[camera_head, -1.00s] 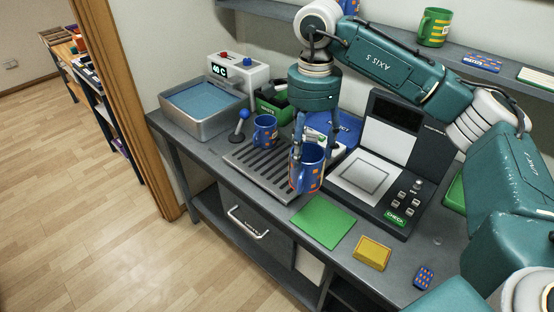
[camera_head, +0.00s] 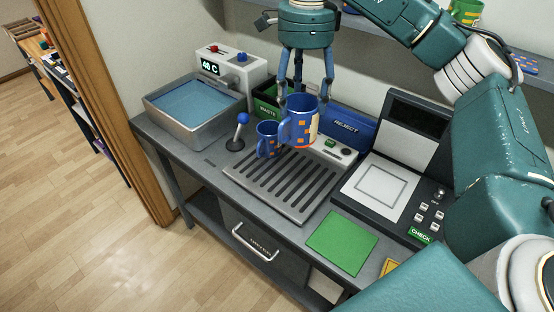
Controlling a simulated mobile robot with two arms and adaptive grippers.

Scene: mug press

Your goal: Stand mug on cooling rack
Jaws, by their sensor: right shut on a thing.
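My right gripper (camera_head: 306,92) is shut on a blue mug (camera_head: 301,124) with orange patches. It holds the mug upright, opening upward, in the air over the back part of the cooling rack (camera_head: 284,192), a grey slotted plate on the bench. A second blue mug with orange patches (camera_head: 267,140) stands near the rack's back left corner, just left of the held mug in the picture. I cannot tell whether it touches the rack. The slotted top of the rack is otherwise bare. My left gripper is not in view.
A water basin (camera_head: 195,108) with a 40 C display unit (camera_head: 228,72) stands at the left. A blue-knobbed lever (camera_head: 239,131) is beside the rack. Behind are a green WASTE bin (camera_head: 266,107) and blue REJECT bin (camera_head: 347,128). Right are a check station (camera_head: 384,190) and green mat (camera_head: 342,242).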

